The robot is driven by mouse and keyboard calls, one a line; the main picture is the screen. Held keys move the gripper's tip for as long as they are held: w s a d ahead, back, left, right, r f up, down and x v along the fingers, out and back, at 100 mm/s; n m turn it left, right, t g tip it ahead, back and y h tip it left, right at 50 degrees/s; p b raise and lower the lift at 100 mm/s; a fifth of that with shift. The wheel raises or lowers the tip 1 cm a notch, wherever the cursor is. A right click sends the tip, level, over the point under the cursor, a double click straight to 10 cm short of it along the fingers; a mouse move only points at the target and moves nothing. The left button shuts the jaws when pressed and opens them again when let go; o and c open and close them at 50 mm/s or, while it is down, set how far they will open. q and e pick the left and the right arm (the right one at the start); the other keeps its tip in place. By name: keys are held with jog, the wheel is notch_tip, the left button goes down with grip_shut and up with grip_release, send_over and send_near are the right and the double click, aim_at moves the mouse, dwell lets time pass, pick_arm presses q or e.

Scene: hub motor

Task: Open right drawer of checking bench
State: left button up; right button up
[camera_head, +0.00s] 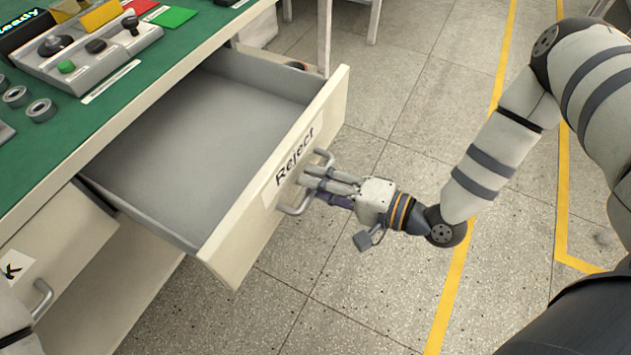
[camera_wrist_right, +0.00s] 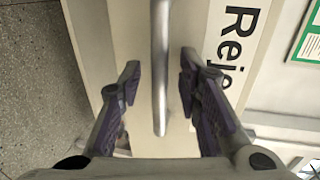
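The right drawer (camera_head: 236,244) of the green-topped checking bench (camera_head: 130,110) has a front labelled "Reject". It stands pulled well out, and its grey inside is empty. Its metal bar handle (camera_head: 291,211) is on the front face. My right gripper (camera_head: 308,184) is at this handle, reaching in from the right. In the right wrist view the handle bar (camera_wrist_right: 160,70) lies between the two fingers of the gripper (camera_wrist_right: 158,84), with a gap on each side. The fingers are apart and do not appear to touch the bar. My left gripper is not in view.
Another drawer front with a handle (camera_head: 41,298) is at the lower left, closer in than the Reject drawer. A control box (camera_head: 100,55) and several grey rings (camera_head: 41,109) are on the bench top. The speckled floor right of the drawer is clear, with yellow lines.

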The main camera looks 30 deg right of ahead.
jog(key=v, duration=1.1)
jog(key=shift+s, duration=0.25)
jog(key=shift+d, duration=0.1)
